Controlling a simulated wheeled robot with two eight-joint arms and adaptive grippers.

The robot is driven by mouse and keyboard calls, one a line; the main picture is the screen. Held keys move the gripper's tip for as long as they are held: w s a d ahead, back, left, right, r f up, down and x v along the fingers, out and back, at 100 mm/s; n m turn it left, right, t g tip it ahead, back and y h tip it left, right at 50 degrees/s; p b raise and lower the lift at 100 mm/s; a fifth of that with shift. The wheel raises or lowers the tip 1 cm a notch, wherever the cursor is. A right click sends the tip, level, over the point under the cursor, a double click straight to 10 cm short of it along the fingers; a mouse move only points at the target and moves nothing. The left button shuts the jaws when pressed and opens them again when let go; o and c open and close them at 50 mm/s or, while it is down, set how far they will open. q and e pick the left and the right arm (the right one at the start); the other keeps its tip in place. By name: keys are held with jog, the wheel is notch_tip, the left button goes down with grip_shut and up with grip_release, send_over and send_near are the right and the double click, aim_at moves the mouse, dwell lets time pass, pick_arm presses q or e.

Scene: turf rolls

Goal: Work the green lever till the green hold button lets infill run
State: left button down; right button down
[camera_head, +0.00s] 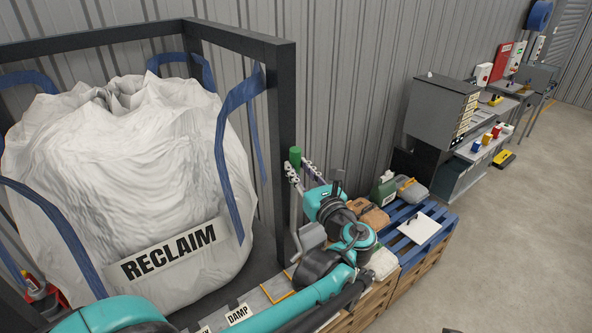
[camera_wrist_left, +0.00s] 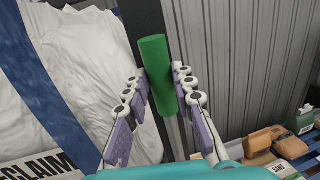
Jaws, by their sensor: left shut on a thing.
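The green lever's handle (camera_head: 295,157) is an upright green cylinder beside the dark frame post, with a grey rod seen below it. It also shows in the left wrist view as a large, slightly tilted green grip (camera_wrist_left: 152,62). My left gripper (camera_head: 300,172) is shut on the handle, its purple-padded fingers on either side of it. In the left wrist view the fingers (camera_wrist_left: 159,84) close around the handle's middle, and its top stands clear above them. My right gripper is not in view. I cannot make out the green hold button.
A large white RECLAIM bag (camera_head: 120,190) hangs in a dark frame (camera_head: 286,110) at left. A blue pallet (camera_head: 410,240) holds a green jug (camera_head: 384,190), cases and a white board. A grey cabinet (camera_head: 440,110) stands farther right; open floor (camera_head: 510,260) lies at lower right.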

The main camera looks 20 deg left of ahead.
pick_arm(q)
jog(key=s+d+f+m+t+y+b, duration=0.2)
jog(key=s+d+f+t+b, duration=0.3)
jog(key=b, duration=0.9)
jog(key=s+d+f+y, duration=0.1)
jog(key=s+d, duration=0.2)
jog(key=d, duration=0.2)
jog(key=shift+t, duration=0.4)
jog(key=shift+d+f, duration=0.1)
jog(key=c, duration=1.4)
grip_release()
jog(key=shift+o, duration=0.7)
jog(key=shift+s+d, duration=0.15)
jog(key=shift+d, duration=0.05)
